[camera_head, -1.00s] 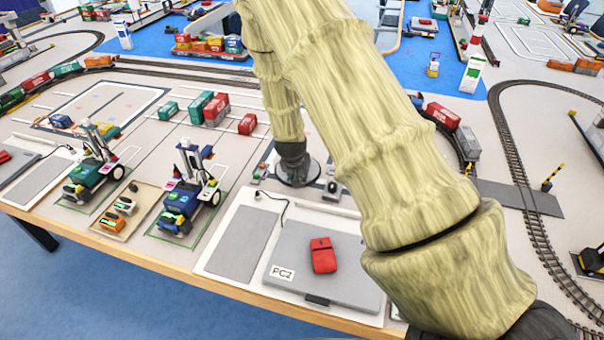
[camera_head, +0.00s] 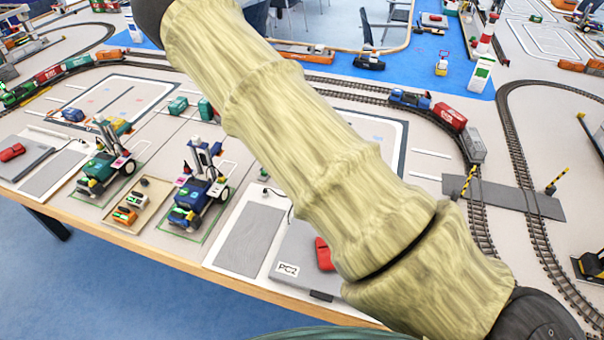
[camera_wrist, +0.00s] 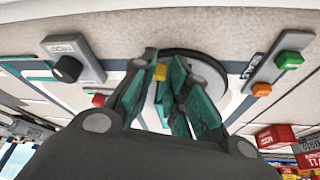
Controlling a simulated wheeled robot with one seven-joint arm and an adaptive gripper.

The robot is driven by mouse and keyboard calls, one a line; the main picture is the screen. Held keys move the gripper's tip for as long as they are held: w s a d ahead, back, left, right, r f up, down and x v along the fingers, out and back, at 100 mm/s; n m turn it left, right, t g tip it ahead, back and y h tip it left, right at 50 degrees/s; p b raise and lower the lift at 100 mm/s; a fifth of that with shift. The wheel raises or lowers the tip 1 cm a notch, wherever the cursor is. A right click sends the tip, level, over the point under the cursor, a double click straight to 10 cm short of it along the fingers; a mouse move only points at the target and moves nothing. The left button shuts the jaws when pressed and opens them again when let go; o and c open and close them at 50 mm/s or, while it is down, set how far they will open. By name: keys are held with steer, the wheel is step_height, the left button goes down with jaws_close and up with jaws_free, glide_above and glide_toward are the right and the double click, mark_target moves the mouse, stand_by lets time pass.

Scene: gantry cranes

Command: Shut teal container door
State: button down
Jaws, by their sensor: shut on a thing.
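One teal panel (camera_wrist: 171,80) sits between the fingers, and another teal panel (camera_wrist: 204,108) stands to the right at an angle. I cannot tell which panel is the container door or how far it stands open. A small yellow piece (camera_wrist: 159,72) shows by the fingertips. My gripper hides much of the area below. In the head view my gripper is out of sight. A teal container (camera_head: 177,106) and a second one (camera_head: 206,109), partly behind my arm, stand on the table.
A round grey disc (camera_wrist: 205,78) lies behind the panels. A grey box with a black knob (camera_wrist: 70,66) is at left, and a box with green and orange buttons (camera_wrist: 281,72) at right. Red containers (camera_wrist: 276,136) are at lower right.

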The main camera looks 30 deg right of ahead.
steer(key=c, duration=1.4)
jaws_free()
steer(key=shift+c, duration=0.2)
